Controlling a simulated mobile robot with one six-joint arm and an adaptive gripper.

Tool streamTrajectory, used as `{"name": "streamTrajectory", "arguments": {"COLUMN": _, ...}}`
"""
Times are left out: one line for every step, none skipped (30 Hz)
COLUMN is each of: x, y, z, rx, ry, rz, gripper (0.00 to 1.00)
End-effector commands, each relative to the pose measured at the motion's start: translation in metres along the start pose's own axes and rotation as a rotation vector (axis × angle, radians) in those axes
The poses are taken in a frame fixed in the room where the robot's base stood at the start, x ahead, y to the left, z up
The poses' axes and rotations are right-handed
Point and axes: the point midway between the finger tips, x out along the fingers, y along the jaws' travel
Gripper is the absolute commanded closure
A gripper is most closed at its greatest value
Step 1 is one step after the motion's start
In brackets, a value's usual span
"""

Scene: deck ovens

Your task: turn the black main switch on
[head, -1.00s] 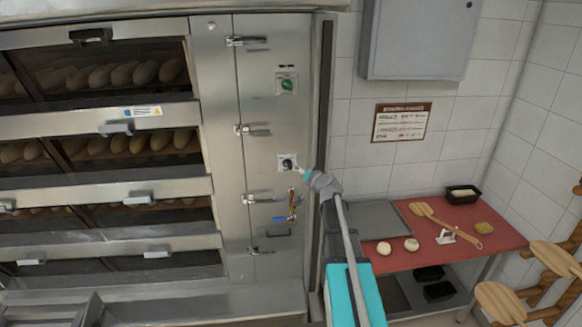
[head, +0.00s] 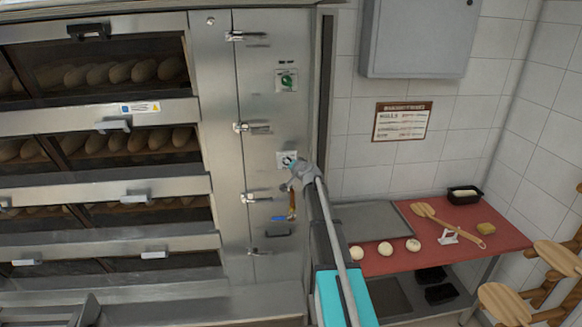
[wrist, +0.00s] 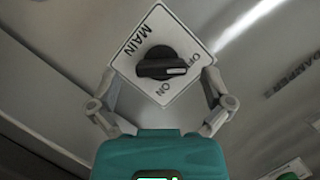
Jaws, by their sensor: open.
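The black main switch (wrist: 158,66) is a rotary knob on a white plate (wrist: 186,32) marked MAIN, OFF and ON. In the wrist view its handle lies nearly level, and its white mark points right, between the OFF and ON words. My gripper (wrist: 158,78) is open, with one finger on each side of the knob, near the plate's left and right corners. I cannot tell whether the fingers touch the plate. In the head view my gripper (head: 291,166) is at the steel panel and hides much of the switch plate (head: 283,156).
A green switch (head: 287,81) is higher on the same panel. Door latches (head: 250,198) stick out to the left. A red-topped table (head: 460,240) with dough balls and a peel stands at the right.

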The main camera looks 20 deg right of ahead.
Motion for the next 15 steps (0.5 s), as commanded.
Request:
{"name": "streamTrajectory", "arguments": {"x": 0.0046, "y": 0.0005, "z": 0.0000, "rx": 0.000, "ry": 0.000, "rz": 0.000, "gripper": 0.00}}
{"name": "streamTrajectory", "arguments": {"x": 0.0057, "y": 0.0004, "z": 0.0000, "rx": 0.000, "ry": 0.000, "rz": 0.000, "gripper": 0.00}}
{"name": "streamTrajectory", "arguments": {"x": 0.0069, "y": 0.0003, "z": 0.0000, "rx": 0.000, "ry": 0.000, "rz": 0.000, "gripper": 0.00}}
{"name": "streamTrajectory", "arguments": {"x": 0.0075, "y": 0.0001, "z": 0.0001, "rx": 0.000, "ry": 0.000, "rz": 0.000, "gripper": 0.00}}
{"name": "streamTrajectory", "arguments": {"x": 0.0079, "y": 0.0000, "z": 0.0001, "rx": 0.000, "ry": 0.000, "rz": 0.000, "gripper": 0.00}}
{"name": "streamTrajectory", "arguments": {"x": 0.0082, "y": -0.0001, "z": 0.0001, "rx": 0.000, "ry": 0.000, "rz": 0.000, "gripper": 0.00}}
{"name": "streamTrajectory", "arguments": {"x": 0.0083, "y": -0.0001, "z": 0.0001, "rx": 0.000, "ry": 0.000, "rz": 0.000, "gripper": 0.00}}
{"name": "streamTrajectory", "arguments": {"x": 0.0083, "y": -0.0002, "z": 0.0001, "rx": 0.000, "ry": 0.000, "rz": 0.000, "gripper": 0.00}}
{"name": "streamTrajectory", "arguments": {"x": 0.0081, "y": -0.0003, "z": 0.0002, "rx": -0.001, "ry": 0.000, "rz": 0.000, "gripper": 0.00}}
{"name": "streamTrajectory", "arguments": {"x": 0.0081, "y": -0.0003, "z": 0.0001, "rx": -0.001, "ry": 0.000, "rz": 0.000, "gripper": 0.00}}
{"name": "streamTrajectory", "arguments": {"x": 0.0080, "y": -0.0004, "z": 0.0002, "rx": -0.001, "ry": 0.000, "rz": 0.000, "gripper": 0.00}}
{"name": "streamTrajectory", "arguments": {"x": 0.0080, "y": -0.0004, "z": 0.0002, "rx": -0.001, "ry": 0.000, "rz": 0.000, "gripper": 0.00}}
{"name": "streamTrajectory", "arguments": {"x": 0.0080, "y": -0.0004, "z": 0.0003, "rx": -0.001, "ry": 0.000, "rz": 0.000, "gripper": 0.00}}
{"name": "streamTrajectory", "arguments": {"x": 0.0080, "y": -0.0005, "z": 0.0003, "rx": -0.001, "ry": 0.000, "rz": 0.000, "gripper": 0.00}}
{"name": "streamTrajectory", "arguments": {"x": 0.0080, "y": -0.0005, "z": 0.0003, "rx": -0.001, "ry": 0.000, "rz": 0.000, "gripper": 0.07}}
